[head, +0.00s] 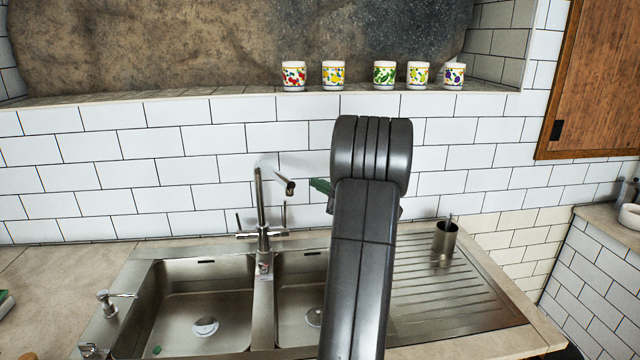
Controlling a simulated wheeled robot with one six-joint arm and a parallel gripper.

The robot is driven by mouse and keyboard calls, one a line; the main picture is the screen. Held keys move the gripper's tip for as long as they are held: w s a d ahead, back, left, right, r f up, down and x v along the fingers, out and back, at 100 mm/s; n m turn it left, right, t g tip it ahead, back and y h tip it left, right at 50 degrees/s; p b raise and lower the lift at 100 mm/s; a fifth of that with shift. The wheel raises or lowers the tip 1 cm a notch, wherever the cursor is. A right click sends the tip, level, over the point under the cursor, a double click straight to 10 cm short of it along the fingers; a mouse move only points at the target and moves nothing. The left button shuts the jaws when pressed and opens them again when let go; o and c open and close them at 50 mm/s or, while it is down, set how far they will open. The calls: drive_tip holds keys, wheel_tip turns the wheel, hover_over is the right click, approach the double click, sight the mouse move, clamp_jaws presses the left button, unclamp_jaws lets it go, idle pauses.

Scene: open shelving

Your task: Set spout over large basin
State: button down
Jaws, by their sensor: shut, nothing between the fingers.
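The chrome tap (262,210) stands behind the divider between two sink basins. Its short spout (286,183) points to the right of the upright, toward the right basin's side. The left basin (185,335) is fully open to view at its back and looks the larger. The right basin (296,290) is partly hidden by my arm. The green tip of my gripper (321,187) shows left of my arm, just right of the spout's end, with a small gap in the picture. The rest of the gripper is hidden behind the arm.
A ridged drainboard (450,300) lies on the right, with a metal cup (446,240) at its back. A soap dispenser (108,300) stands left of the sink. Several patterned cups line the ledge above. A wooden cabinet (598,85) hangs at upper right.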

drive_tip(key=w+a+r+p, duration=0.1)
drive_tip(key=w+a+p, duration=0.1)
drive_tip(key=a, duration=0.6)
drive_tip(key=shift+s, duration=0.1)
drive_tip(key=shift+a, duration=0.1)
